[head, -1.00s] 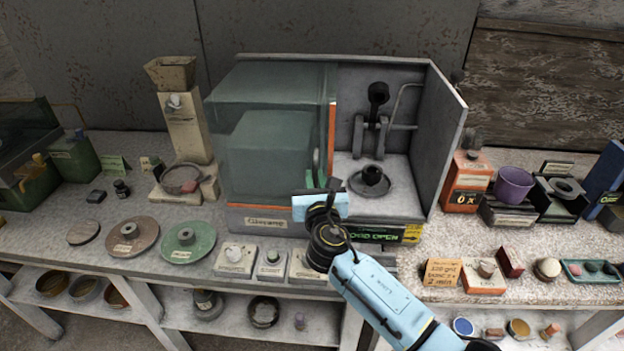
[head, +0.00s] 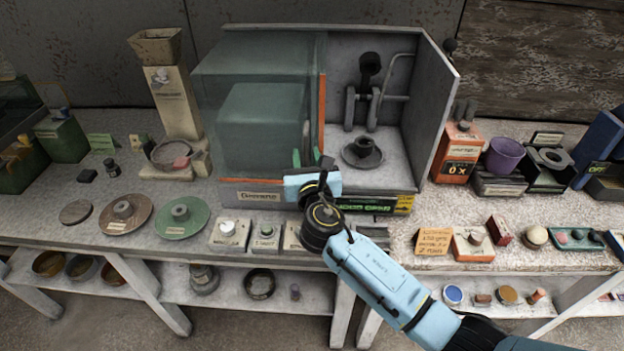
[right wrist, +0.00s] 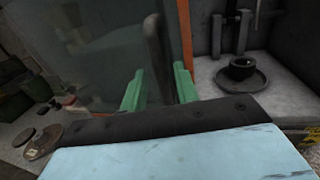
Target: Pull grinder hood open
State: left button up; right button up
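The grinder hood (head: 250,115) is a clear greenish panel box with an orange right edge, over the left part of the grey grinder cabinet (head: 440,110). The cabinet's right part is uncovered, showing a dark round spindle dish (head: 362,153). My right gripper (head: 305,158) is in front of the hood near its orange edge. In the right wrist view its green fingers (right wrist: 160,88) are apart, with a dark upright handle bar (right wrist: 155,45) between them. Visible gaps remain beside the bar; contact cannot be told. My left gripper is not in view.
Small labelled knob blocks (head: 228,233) line the bench front below the hood. Brown (head: 125,214) and green (head: 181,217) discs lie to the left. An orange box (head: 457,153) and a purple cup (head: 505,155) stand right of the cabinet.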

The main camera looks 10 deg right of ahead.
jog(key=s, duration=1.1)
jog(key=shift+s, duration=0.25)
